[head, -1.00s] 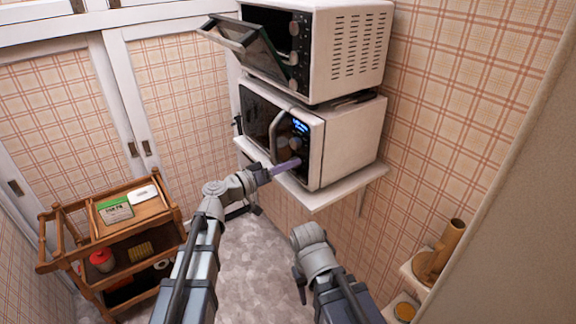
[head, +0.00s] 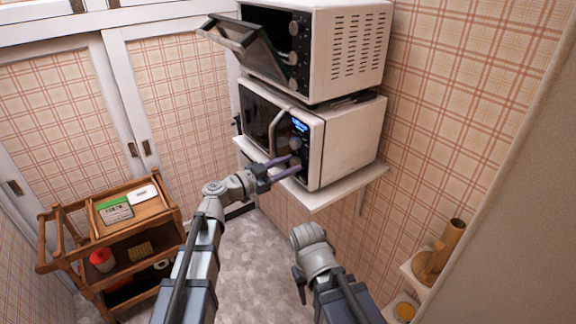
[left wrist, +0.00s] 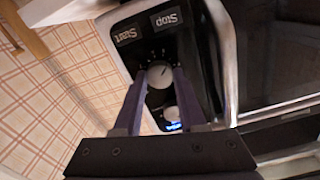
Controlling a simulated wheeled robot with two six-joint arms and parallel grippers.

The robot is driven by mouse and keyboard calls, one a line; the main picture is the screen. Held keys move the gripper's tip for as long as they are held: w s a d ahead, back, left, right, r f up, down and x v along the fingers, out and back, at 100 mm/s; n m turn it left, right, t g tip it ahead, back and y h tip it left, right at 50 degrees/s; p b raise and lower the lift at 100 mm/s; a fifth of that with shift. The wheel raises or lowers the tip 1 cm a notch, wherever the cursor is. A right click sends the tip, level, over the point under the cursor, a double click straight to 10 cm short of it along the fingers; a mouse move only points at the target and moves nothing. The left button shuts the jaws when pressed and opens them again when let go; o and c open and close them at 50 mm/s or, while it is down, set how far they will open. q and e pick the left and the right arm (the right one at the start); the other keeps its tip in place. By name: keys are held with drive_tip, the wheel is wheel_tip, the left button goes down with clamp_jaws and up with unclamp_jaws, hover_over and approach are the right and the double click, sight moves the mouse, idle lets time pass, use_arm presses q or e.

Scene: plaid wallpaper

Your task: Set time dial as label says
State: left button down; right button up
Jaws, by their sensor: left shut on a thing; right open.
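The closed microwave (head: 350,140) stands on a wall shelf, with a lit blue display (head: 300,125). In the left wrist view its panel is upside down: a pale lower dial (left wrist: 159,75) with tick marks, another dial (left wrist: 172,113) nearer the display, and Start (left wrist: 125,35) and Stop (left wrist: 166,19) buttons. My left gripper (head: 295,163) is shut on the lower dial, one finger on each side. A green and white label card (head: 116,210) lies on the wooden cart; its text is too small to read. My right gripper (head: 299,284) hangs low, open and empty, away from the microwave.
A toaster oven (head: 350,45) with its door (head: 245,42) hanging open sits above the microwave. The shelf edge (head: 335,200) lies just below. The wooden cart (head: 75,250) stands at left. Small wall shelves (head: 410,275) are at lower right. The floor (head: 245,265) between is clear.

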use_arm(q)
drive_tip(key=shift+s+f+m, duration=0.1)
drive_tip(key=shift+m, duration=1)
drive_tip(key=shift+c, duration=2.3)
unclamp_jaws()
drive_tip(key=v, duration=0.7)
drive_tip(key=shift+s+a, duration=0.2)
drive_tip(key=shift+a, duration=0.1)
